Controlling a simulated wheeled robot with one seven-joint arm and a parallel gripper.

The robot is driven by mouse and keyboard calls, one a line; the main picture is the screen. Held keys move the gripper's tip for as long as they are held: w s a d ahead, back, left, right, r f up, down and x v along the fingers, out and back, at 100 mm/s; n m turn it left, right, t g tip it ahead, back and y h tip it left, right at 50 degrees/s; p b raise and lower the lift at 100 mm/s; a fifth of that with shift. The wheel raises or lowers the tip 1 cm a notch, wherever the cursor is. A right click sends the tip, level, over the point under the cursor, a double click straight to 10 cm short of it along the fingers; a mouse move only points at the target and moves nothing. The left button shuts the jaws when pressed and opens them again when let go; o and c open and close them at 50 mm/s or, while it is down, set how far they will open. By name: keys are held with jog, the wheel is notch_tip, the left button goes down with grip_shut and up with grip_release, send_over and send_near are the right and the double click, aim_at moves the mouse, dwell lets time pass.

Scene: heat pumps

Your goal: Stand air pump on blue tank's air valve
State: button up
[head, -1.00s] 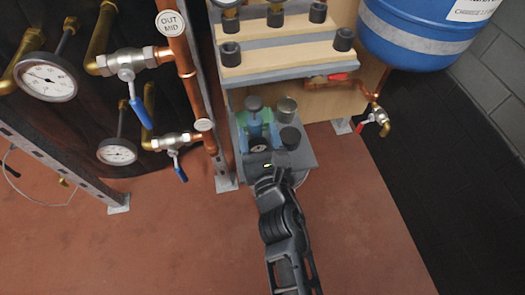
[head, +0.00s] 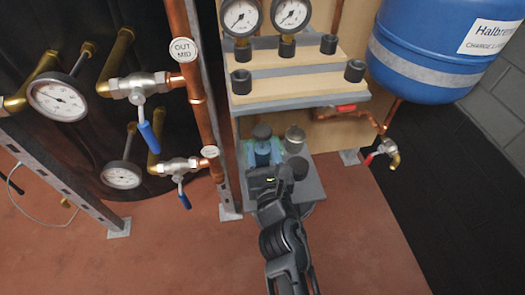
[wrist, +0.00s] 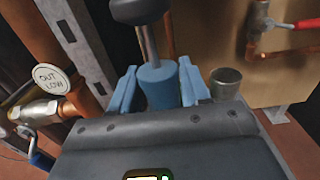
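The air pump has a blue barrel and a dark round handle on a thin rod. It stands upright on a low grey platform in the head view (head: 263,150) and fills the middle of the wrist view (wrist: 158,88). My gripper (head: 264,165) is at the pump, its two light-blue fingers flanking the barrel closely in the wrist view (wrist: 157,88). I cannot tell whether they press on it. The pump's lower end is hidden behind my gripper. The blue tank (head: 415,55) with a grey band hangs at the upper right. Its air valve is not visible.
A silver can (head: 295,139) and a dark round object (head: 299,168) stand right beside the pump. A wooden shelf unit (head: 285,90) with gauges rises behind. Copper pipes with valves (head: 180,170) are at left. A red-handled valve (head: 380,152) is below the tank. Red floor is clear in front.

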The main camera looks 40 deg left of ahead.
aim_at(263, 142)
jog(key=shift+r, duration=0.1)
jog(key=c, duration=0.6)
jog(key=shift+c, duration=0.2)
jog(key=shift+r, duration=0.15)
jog(key=shift+r+p, duration=1.85)
jog(key=shift+p, duration=0.1)
